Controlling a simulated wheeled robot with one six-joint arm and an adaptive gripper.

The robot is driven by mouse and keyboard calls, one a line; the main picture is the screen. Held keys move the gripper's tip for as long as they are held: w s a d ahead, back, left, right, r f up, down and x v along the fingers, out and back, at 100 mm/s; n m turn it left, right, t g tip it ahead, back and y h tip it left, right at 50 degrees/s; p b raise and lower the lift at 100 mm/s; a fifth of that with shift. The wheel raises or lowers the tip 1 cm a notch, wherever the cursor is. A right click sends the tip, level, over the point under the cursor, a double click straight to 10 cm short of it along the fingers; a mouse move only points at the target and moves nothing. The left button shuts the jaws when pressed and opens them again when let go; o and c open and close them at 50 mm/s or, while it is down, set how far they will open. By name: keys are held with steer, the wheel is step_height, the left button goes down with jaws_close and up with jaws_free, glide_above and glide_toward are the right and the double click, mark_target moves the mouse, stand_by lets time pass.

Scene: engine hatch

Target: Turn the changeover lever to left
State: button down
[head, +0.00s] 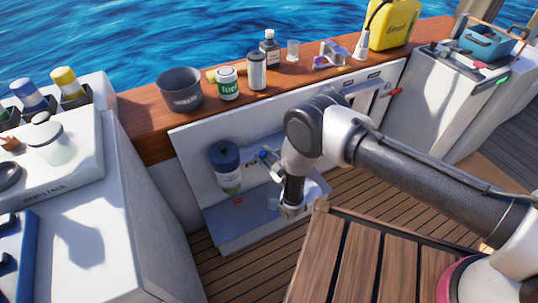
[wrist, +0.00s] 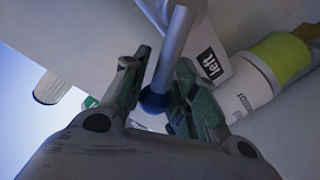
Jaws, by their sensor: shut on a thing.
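The changeover lever (wrist: 174,48) is a grey rod with a dark blue ball knob (wrist: 154,102), seen in the wrist view. My gripper (wrist: 160,78) has its green-padded fingers on either side of the rod and knob and is shut on the lever. In the head view my gripper (head: 270,165) is at the white panel, right of a blue-topped canister (head: 228,170). My own arm hides much of the lever there, and its base cannot be made out.
The canister also shows at the right of the wrist view (wrist: 255,85), close to the fingers. A wooden ledge (head: 145,122) above carries a dark pot (head: 181,90), a fuel can (head: 228,84) and bottles. A slatted wooden surface (head: 345,255) lies in front.

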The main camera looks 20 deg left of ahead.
steer(key=shift+s+a+f+n, duration=0.25)
steer(key=shift+f+n, duration=0.1)
steer(key=shift+n, duration=0.25)
steer(key=shift+s, duration=0.1)
steer(key=c, duration=1.4)
jaws_free()
steer(key=v, duration=0.7)
steer(key=shift+s+d+r, duration=0.1)
steer(key=shift+s+d, duration=0.05)
